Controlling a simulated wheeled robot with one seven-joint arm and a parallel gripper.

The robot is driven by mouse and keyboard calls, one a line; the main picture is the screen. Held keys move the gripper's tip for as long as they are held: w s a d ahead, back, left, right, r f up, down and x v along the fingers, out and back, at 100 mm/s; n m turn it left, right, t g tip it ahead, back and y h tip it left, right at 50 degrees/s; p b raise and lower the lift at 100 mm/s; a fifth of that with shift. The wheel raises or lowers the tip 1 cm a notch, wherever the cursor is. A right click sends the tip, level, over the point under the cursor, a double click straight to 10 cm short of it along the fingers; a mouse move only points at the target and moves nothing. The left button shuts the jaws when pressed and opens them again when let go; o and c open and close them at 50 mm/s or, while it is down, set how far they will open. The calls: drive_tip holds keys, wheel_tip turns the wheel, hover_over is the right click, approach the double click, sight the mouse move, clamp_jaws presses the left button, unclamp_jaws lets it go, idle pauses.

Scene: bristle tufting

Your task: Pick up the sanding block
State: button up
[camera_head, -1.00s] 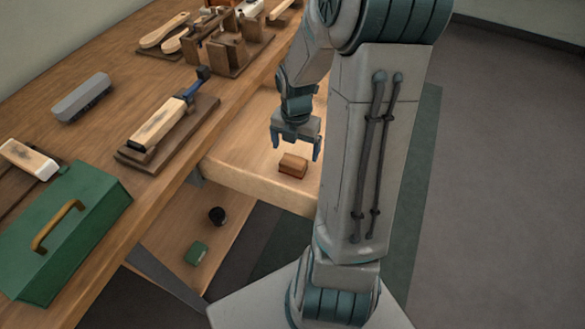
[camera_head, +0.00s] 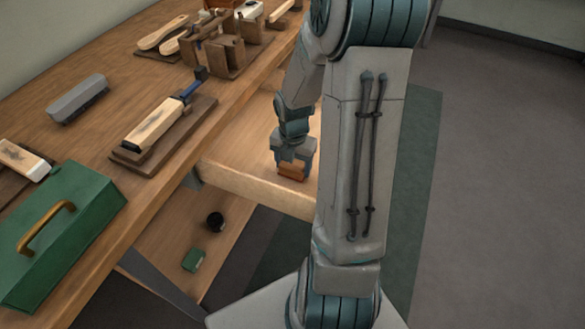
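The sanding block (camera_head: 291,173) is a small brown-orange block inside the open drawer (camera_head: 255,186) at the front of the bench. My gripper (camera_head: 292,168) points down over it, with its fingers low at the block's sides. The gripper covers the block's top and most of its back. Whether the fingers press on the block or stand slightly apart from it is too small to tell. The block appears to rest on the drawer floor.
A green toolbox (camera_head: 75,205) stands at the near end of the bench. A brush on a wooden board (camera_head: 125,158) and a grey brush (camera_head: 78,100) lie on the benchtop. A black round item (camera_head: 215,222) and green box (camera_head: 194,259) sit on the lower shelf.

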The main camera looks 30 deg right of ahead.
sight(293, 164)
drive_tip(key=shift+c, duration=0.9)
drive_tip(key=shift+r, duration=0.15)
wheel_tip(293, 164, up, 10)
drive_tip(key=p, duration=0.3)
